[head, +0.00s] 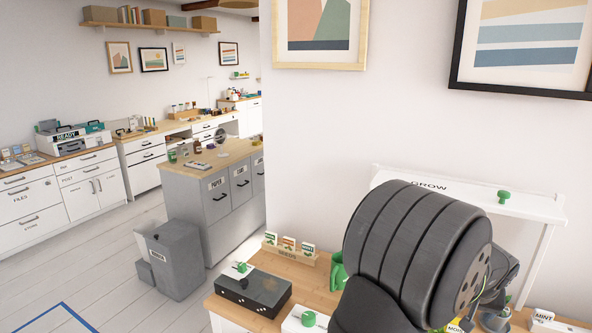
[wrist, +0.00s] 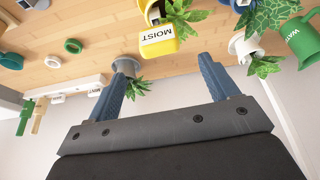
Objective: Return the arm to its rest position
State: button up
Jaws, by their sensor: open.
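My gripper (wrist: 168,82) shows in the wrist view with its two blue fingers wide apart and nothing between them. Past the fingers are a yellow pot marked MOIST (wrist: 158,40) with a green plant and a grey pot (wrist: 126,67) with a small plant by the left finger. In the head view my dark arm fills the lower right, over the wooden desk (head: 228,304). The arm hides much of the desk, and I cannot make out the fingertips there.
A white GROW shelf (head: 535,203) stands behind the arm. A seed packet holder (head: 290,254), a dark box (head: 252,290) and a green watering can (head: 338,270) are on the desk. The wrist view shows a green WATER can (wrist: 302,42) and a white pot (wrist: 246,44). Grey cabinets (head: 218,205) stand left, with open floor.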

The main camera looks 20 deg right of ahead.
jog(key=x, duration=0.7)
jog(key=shift+w+f, duration=0.1)
jog(key=shift+f, duration=0.05)
jog(key=v, duration=1.8)
jog(key=x, duration=1.7)
jog(key=shift+d+f, duration=0.1)
jog(key=shift+f, duration=0.1)
jog(key=shift+w+d+f, duration=0.2)
jog(key=shift+f, duration=0.05)
notch_tip(320, 180, up, 6)
jog(key=shift+f, duration=0.1)
jog(key=shift+o, duration=0.2)
dwell(0.5)
